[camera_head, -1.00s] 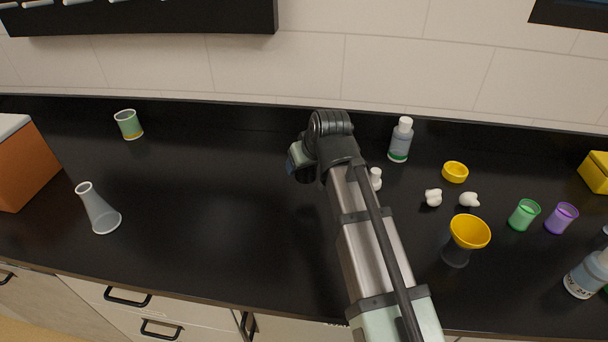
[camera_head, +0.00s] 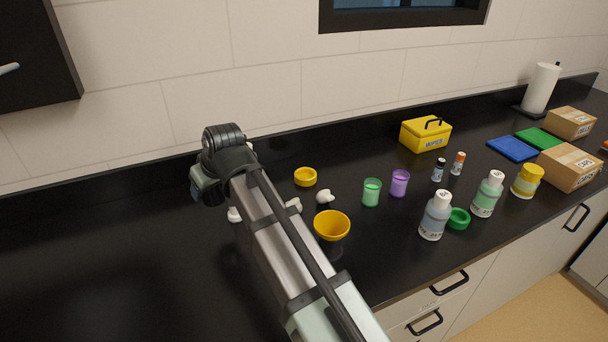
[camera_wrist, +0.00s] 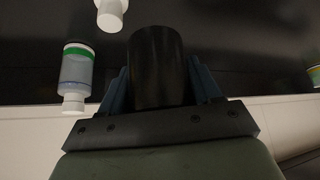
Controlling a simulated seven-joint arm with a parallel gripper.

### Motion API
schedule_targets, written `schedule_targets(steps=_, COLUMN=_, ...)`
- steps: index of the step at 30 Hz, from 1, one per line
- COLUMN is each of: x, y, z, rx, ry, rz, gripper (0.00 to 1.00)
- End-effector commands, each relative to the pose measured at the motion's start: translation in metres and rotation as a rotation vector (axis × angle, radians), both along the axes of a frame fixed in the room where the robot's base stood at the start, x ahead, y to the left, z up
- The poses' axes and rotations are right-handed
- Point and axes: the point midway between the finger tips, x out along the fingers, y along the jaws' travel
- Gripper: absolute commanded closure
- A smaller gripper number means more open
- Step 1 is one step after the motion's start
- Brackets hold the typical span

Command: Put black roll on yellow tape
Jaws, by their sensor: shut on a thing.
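My gripper (camera_wrist: 160,85) is shut on the black roll (camera_wrist: 158,65), a dark upright-sided cylinder between the two blue-grey fingers in the wrist view. In the head view my gripper (camera_head: 205,190) is at the end of the arm, over the left part of the black counter; the roll cannot be made out there.
A green-banded bottle (camera_wrist: 76,68) is close to my gripper. Bottles and a yellow box (camera_head: 425,134) are further right.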

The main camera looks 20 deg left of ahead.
Motion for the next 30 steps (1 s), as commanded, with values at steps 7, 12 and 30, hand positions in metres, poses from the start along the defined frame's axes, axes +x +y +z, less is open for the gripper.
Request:
schedule_targets(steps=7, x=0.082, y=-0.047, z=0.003, rx=-0.001, ry=0.0, rz=-0.124, gripper=0.71)
schedule_targets(steps=12, x=0.137, y=-0.082, z=0.007, rx=-0.001, ry=0.001, rz=-0.205, gripper=0.71)
schedule_targets(steps=30, x=0.274, y=-0.142, z=0.027, rx=0.001, ry=0.002, rz=-0.368, gripper=0.71)
